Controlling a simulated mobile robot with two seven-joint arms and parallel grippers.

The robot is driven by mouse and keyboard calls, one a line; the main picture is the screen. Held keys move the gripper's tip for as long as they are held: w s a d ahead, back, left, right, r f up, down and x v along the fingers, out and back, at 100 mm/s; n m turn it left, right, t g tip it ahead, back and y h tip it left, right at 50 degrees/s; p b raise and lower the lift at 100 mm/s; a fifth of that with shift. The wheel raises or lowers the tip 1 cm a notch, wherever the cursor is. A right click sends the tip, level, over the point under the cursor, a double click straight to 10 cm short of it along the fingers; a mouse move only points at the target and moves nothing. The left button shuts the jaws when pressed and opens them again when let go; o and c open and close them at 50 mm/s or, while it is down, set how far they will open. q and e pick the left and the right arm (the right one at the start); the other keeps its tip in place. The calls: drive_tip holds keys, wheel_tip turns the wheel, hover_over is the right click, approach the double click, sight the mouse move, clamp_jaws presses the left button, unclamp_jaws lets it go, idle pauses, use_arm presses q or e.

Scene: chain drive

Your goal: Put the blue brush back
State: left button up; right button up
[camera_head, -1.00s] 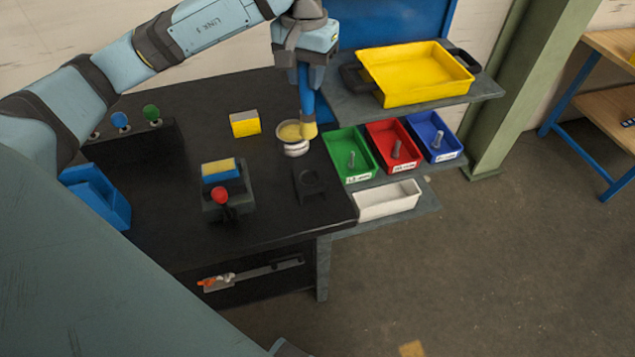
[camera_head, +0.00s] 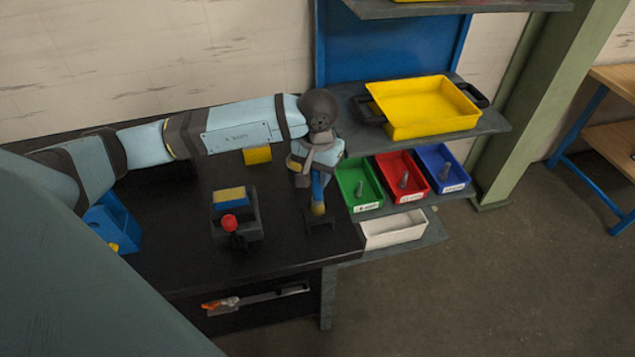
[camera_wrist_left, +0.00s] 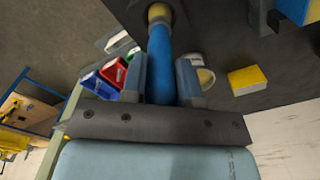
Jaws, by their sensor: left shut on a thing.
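The blue brush (camera_head: 318,189) is in my left gripper (camera_head: 316,176), upright with its yellow end down. That end is at the dark brush holder (camera_head: 323,222) near the table's right edge. In the left wrist view my left gripper (camera_wrist_left: 161,72) is shut around the blue handle (camera_wrist_left: 160,45), and the yellow end (camera_wrist_left: 158,12) lines up with the dark ring of the holder. I cannot tell whether it is fully seated. A round dish with yellow contents (camera_wrist_left: 206,77) shows beside the right finger there; the gripper hides it in the head view. My right gripper is not in view.
A yellow block (camera_head: 257,156) lies behind on the black table. A fixture with a red knob (camera_head: 229,221) stands left of the holder. Green (camera_head: 361,197), red (camera_head: 404,185) and blue (camera_head: 447,178) bins, a white bin (camera_head: 394,230) and a yellow tray (camera_head: 425,110) are right.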

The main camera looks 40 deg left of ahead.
sight(318, 185)
use_arm(q)
wheel_tip(318, 185, down, 4)
drive_tip(key=shift+r, duration=0.2)
drive_tip(key=shift+f, duration=0.1)
drive_tip(key=shift+f, duration=0.2)
drive_tip(key=o, duration=0.9)
drive_tip(key=shift+r, duration=0.1)
drive_tip(key=shift+o, duration=0.2)
drive_tip(key=shift+r, duration=0.1)
